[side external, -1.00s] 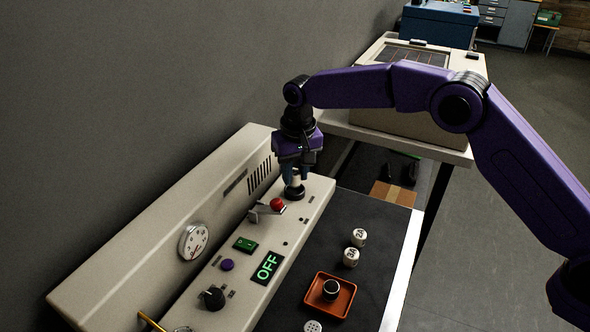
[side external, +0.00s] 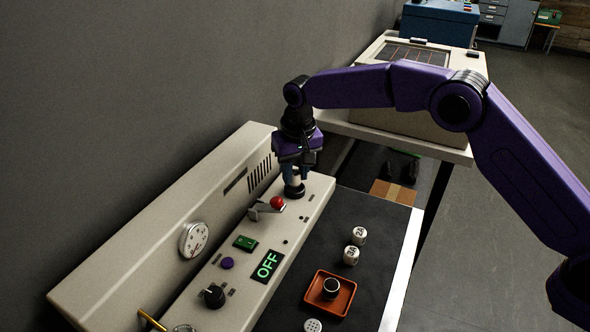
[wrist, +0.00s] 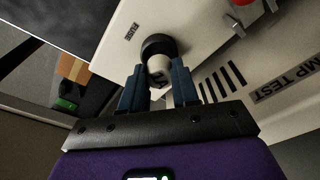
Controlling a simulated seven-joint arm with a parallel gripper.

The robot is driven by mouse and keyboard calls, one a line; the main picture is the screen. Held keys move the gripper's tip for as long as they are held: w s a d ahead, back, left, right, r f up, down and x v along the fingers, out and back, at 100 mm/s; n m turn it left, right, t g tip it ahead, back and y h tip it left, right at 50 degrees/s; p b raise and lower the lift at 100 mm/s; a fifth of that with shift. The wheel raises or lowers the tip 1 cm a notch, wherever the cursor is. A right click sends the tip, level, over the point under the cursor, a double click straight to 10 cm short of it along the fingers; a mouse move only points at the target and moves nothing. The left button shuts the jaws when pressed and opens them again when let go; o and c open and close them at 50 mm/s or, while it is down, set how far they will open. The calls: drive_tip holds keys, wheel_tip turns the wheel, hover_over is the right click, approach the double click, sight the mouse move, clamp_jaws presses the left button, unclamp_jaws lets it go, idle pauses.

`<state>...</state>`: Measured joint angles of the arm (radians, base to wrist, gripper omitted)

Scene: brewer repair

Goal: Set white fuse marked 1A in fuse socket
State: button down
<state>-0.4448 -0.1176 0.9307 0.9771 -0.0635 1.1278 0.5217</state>
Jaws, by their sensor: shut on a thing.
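The white fuse (wrist: 158,64) is between the two blue fingers of my gripper (wrist: 165,88), which are shut on it. Its marking cannot be read in either view. The black round fuse socket (wrist: 159,44) sits on the panel beside a FUSE label, and the fuse's end is at its opening. In the side view my gripper (side external: 296,176) points down over the fuse socket (side external: 294,193) at the far end of the panel, with the fuse upright between them. How deep the fuse sits in the socket cannot be told.
Two white fuses, one marked 2A (side external: 359,236) and another (side external: 351,255), stand on the dark mat. An orange tray (side external: 331,293) holds a black round part. A red-knobbed lever (side external: 277,203) rises close to the socket. A green OFF display (side external: 267,266) is lit.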

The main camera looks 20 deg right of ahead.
drive_tip(key=shift+f, duration=0.9)
idle(1.4)
drive_tip(key=shift+c, duration=1.8)
unclamp_jaws()
drive_tip(key=shift+r, duration=4.1)
